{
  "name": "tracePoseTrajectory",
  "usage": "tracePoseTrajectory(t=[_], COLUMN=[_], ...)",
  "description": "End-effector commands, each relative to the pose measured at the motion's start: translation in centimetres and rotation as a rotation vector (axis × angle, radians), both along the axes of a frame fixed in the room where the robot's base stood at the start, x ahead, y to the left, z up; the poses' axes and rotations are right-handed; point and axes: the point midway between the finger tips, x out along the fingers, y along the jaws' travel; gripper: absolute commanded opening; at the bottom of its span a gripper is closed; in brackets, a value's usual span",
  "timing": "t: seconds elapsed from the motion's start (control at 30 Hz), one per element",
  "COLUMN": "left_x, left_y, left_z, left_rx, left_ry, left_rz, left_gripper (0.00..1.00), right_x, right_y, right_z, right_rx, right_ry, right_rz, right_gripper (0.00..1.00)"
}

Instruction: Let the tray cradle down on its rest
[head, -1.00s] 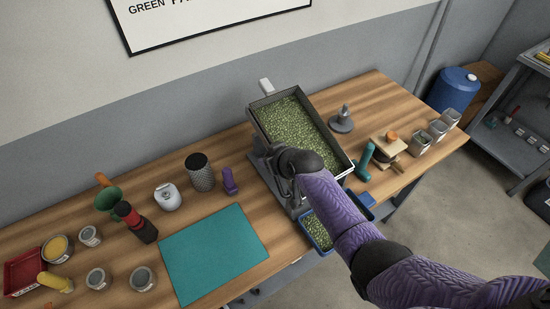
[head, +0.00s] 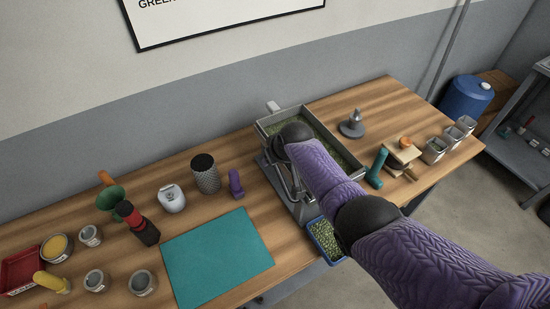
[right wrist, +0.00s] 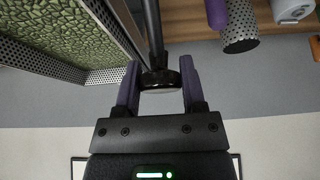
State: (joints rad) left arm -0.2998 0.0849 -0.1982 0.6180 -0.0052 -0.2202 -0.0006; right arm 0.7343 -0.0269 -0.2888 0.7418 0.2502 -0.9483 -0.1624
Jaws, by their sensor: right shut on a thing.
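The tray cradle (head: 281,119) is a grey metal tray with perforated sides, full of green beans. In the head view it sits low over its grey stand (head: 302,212), close to level. My right arm covers its near part, so I cannot tell whether it touches its rest. In the right wrist view the tray's perforated wall (right wrist: 88,76) fills the upper left. My right gripper (right wrist: 160,82) is shut on a dark round knob (right wrist: 160,78) at the end of a dark bar beside the tray. My left gripper is not in view.
A blue bin (head: 337,262) of green beans is below the stand's front. A teal mat (head: 215,255), a perforated cup (head: 206,175) and a purple object (head: 236,183) lie left.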

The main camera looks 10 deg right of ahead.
Motion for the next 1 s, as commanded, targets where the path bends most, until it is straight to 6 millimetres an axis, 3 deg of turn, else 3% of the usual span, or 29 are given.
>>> tracePoseTrajectory(t=[0.47,0.5,0.63,0.9,1.0], left_x=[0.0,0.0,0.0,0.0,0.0], left_y=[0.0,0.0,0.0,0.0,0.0], left_z=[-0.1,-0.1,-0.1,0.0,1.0], left_rx=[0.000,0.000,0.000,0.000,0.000], left_ry=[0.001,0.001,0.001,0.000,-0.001], left_rz=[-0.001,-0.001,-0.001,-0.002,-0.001], left_gripper=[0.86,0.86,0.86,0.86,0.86], right_x=[-0.2,-0.2,-0.1,-0.1,-0.4], right_y=[0.0,0.0,0.0,0.0,-0.1], right_z=[-0.3,-0.3,-0.3,-0.1,0.9], right_rx=[-0.004,-0.004,-0.004,-0.003,-0.002], right_ry=[0.013,0.013,0.013,0.010,0.008], right_rz=[0.000,0.000,0.000,0.000,0.000], right_gripper=[0.00,0.56,0.84,0.85,0.85])
